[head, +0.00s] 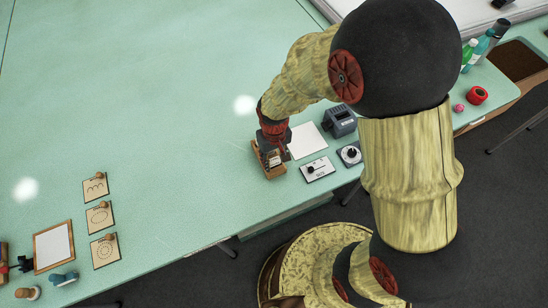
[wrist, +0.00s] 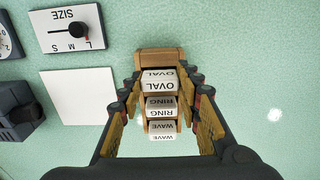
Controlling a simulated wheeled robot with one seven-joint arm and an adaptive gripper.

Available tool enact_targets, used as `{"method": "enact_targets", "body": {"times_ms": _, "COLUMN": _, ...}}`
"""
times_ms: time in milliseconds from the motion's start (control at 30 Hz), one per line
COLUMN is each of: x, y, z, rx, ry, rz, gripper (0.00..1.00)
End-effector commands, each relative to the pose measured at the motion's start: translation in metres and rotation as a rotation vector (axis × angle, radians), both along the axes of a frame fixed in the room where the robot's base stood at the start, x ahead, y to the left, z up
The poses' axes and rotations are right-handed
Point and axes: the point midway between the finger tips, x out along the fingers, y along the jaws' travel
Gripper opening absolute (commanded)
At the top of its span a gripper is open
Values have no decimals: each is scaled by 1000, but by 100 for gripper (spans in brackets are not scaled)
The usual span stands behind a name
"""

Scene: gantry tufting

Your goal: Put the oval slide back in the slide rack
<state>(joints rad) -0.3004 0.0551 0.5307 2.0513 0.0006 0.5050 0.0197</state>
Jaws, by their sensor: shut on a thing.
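The wooden slide rack (head: 268,160) stands near the table's front edge in the head view. In the wrist view its brown end (wrist: 155,57) shows between my fingertips. The white-labelled oval slide (wrist: 159,86) is at the rack's far end in that view, with the ring slide (wrist: 160,113) and wave slide (wrist: 162,137) in line nearer the camera. My gripper (wrist: 159,82) points down over the rack, shut on the oval slide, with one finger on each side. The slide's lower part is hidden, so I cannot tell whether it is fully seated. My gripper hides part of the rack in the head view.
A white sheet (head: 306,141), a dark grey device (head: 340,121), the SIZE slider panel (head: 317,169) and a dial panel (head: 350,154) lie right of the rack. Pattern cards with knobs (head: 99,218) and a framed board (head: 54,246) lie at left. The table's middle is clear.

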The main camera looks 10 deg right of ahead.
Motion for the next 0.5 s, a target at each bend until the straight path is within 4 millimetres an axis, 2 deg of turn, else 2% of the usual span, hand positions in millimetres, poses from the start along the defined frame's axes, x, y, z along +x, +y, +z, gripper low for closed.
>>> {"method": "enact_targets", "body": {"times_ms": 267, "x": 0, "y": 0, "z": 0, "rx": 0, "ry": 0, "rz": 0, "gripper": 3}}
{"method": "enact_targets", "body": {"times_ms": 300, "x": 0, "y": 0, "z": 0, "rx": 0, "ry": 0, "rz": 0, "gripper": 36}}
{"method": "enact_targets", "body": {"times_ms": 500, "x": 0, "y": 0, "z": 0, "rx": 0, "ry": 0, "rz": 0, "gripper": 47}}
